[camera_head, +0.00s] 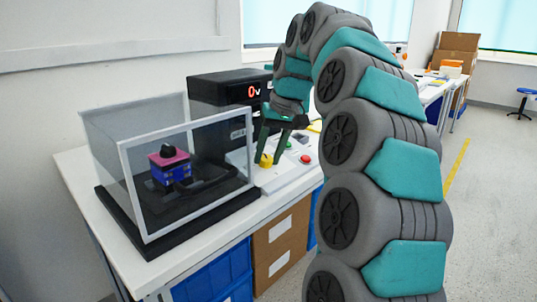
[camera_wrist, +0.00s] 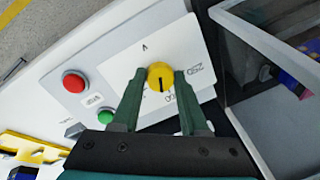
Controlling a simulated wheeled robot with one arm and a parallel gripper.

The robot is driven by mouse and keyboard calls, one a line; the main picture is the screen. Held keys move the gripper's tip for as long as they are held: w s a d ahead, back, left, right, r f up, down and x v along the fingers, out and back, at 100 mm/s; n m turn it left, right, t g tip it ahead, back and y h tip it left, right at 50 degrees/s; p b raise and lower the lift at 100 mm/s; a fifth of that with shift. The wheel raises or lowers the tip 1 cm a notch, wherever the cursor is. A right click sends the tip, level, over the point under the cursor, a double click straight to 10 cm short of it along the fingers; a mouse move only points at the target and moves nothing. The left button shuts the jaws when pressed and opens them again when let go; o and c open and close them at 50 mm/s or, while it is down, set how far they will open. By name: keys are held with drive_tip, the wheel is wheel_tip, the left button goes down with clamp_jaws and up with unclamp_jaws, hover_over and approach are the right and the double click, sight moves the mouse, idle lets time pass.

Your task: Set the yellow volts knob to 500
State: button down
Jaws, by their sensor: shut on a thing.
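The yellow volts knob (camera_head: 266,160) is on a white sloped panel on the table. In the wrist view the yellow knob (camera_wrist: 161,76) shows a dark pointer line on its face, on a white plate with a "V" mark and printed numbers partly hidden by a finger. My gripper (camera_head: 268,152) reaches down to the knob from above. In the wrist view the green fingertips of my gripper (camera_wrist: 158,82) stand on either side of the knob and are shut on it. The display (camera_head: 254,91) shows a red "0V".
A red button (camera_wrist: 75,82) and a green button (camera_wrist: 106,116) sit beside the knob plate. A clear-walled case (camera_head: 190,165) with a pink and blue device (camera_head: 170,165) stands left of the panel. A yellow part (camera_wrist: 30,148) lies at the lower left in the wrist view.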

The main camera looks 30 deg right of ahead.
drive_tip(key=shift+n, duration=2)
drive_tip(key=shift+c, duration=2.1)
unclamp_jaws()
drive_tip(key=shift+r, duration=0.15)
